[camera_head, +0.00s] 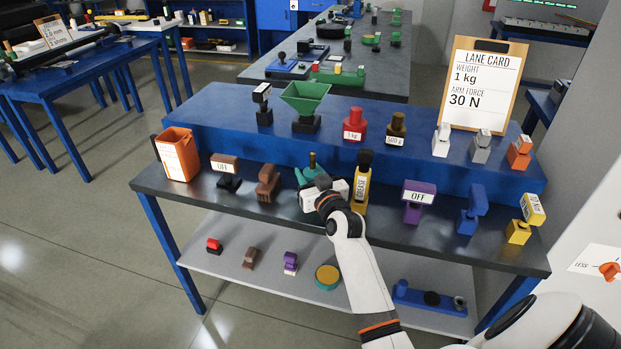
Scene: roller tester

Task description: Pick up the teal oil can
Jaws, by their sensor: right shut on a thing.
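The teal oil can (309,172) stands in the front row on the dark top of the near table, with a brown-tipped spout or cap pointing up. My right gripper (318,192) reaches it from the front and is shut on it. The gripper's white body and dark wrist hide the lower part of the can, so I cannot tell whether its base touches the table. My left gripper is not in view.
A yellow grease bottle (360,182) stands close to the right of the gripper. A brown tool (267,183) stands to the left. A blue raised shelf (380,152) with weights and a green hopper (305,97) lies behind. A purple switch (415,205) stands farther right.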

